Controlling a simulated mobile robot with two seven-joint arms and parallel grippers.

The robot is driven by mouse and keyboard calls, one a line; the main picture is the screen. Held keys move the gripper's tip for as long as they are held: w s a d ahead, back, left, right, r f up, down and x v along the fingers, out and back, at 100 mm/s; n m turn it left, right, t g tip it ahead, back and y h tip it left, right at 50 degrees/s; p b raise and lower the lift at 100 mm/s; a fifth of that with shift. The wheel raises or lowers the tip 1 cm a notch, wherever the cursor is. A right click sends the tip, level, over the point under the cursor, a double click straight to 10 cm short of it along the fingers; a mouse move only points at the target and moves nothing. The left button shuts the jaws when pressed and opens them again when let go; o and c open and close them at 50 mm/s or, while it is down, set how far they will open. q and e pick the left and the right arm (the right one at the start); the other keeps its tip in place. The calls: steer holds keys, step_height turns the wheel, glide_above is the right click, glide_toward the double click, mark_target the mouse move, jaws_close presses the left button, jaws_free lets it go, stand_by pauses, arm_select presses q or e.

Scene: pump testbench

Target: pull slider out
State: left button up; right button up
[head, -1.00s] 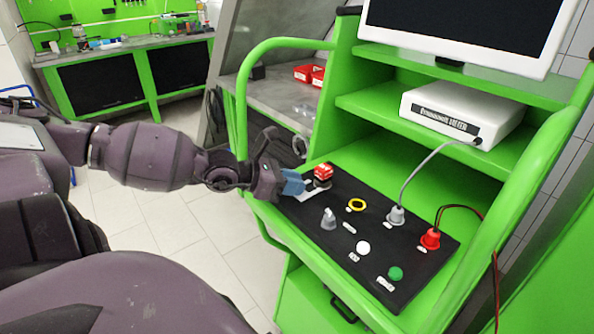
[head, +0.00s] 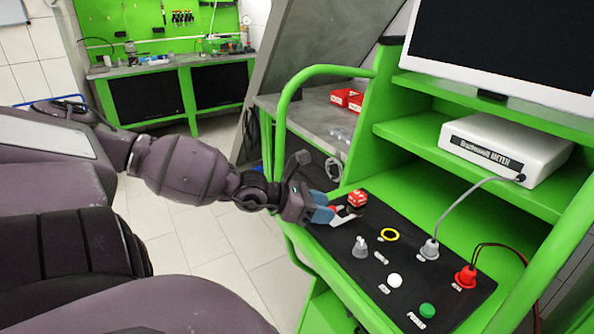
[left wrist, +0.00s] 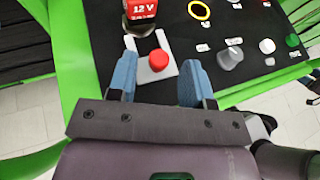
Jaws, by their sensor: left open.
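The slider shows in the left wrist view as a red round knob (left wrist: 158,60) on a pale grey plate (left wrist: 153,74), at the panel's near-left end. My left gripper (left wrist: 157,82) is open, with its blue fingers on either side of the plate and knob. No contact is visible. In the head view the left gripper (head: 324,212) reaches over the left end of the black panel (head: 372,272). The plate (head: 346,217) is partly hidden by the fingers there. My right gripper is not in view.
A red 12 V block (head: 357,198) stands just beyond the slider. A grey knob (head: 360,248), yellow ring (head: 390,235), white button (head: 394,281), green button (head: 427,310) and cabled plugs (head: 429,250) sit further right. A green rail (head: 281,125) rises behind the gripper.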

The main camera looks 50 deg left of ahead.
arm_select(q)
steer(key=p+v, duration=0.5)
steer(key=v, duration=0.4)
steer(key=shift+s+a+r, duration=0.15)
steer(key=shift+s+r, duration=0.1)
steer(key=shift+s, duration=0.05)
stand_by(0.4)
